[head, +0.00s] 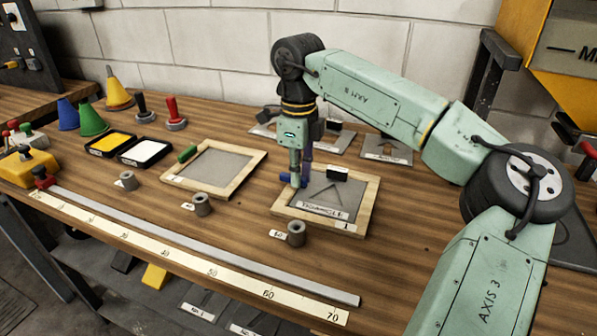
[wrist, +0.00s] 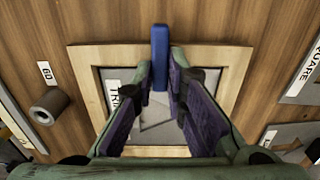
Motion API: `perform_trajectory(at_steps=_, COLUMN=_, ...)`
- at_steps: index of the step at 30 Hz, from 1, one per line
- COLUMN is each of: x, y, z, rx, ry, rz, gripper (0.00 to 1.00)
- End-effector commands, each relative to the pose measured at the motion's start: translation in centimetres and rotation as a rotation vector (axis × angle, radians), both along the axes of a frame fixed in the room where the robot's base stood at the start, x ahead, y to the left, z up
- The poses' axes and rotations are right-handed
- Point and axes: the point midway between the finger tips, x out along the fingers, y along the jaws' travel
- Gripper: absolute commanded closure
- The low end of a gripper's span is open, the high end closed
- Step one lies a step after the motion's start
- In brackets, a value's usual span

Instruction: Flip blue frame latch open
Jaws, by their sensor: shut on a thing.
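The blue frame latch (head: 286,178) is a small blue bar at the left edge of the right-hand wooden frame (head: 358,215). In the wrist view the latch (wrist: 160,40) stands out lengthwise across the frame's wooden edge (wrist: 108,56). My gripper (head: 299,181) is down at the latch, and its fingertips (wrist: 160,68) are shut on the latch's inner part. The frame holds a grey sheet with a triangle cutout and a TRIANGLE label (head: 323,211), partly hidden by my fingers in the wrist view.
A second wooden frame (head: 255,157) with a green latch (head: 188,154) lies to the left. Grey cylinders (head: 296,233) stand in front, behind a long ruler (head: 180,252). Cones, ink pads and stamps stand at the left. An arrow stencil (head: 387,150) lies behind the blue-latch frame.

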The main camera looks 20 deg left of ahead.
Motion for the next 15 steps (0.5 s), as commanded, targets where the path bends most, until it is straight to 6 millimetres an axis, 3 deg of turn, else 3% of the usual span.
perform_trajectory(at_steps=15, x=-0.10, y=0.00, z=-0.07, rx=-0.001, ry=0.000, rz=-0.068, gripper=1.00)
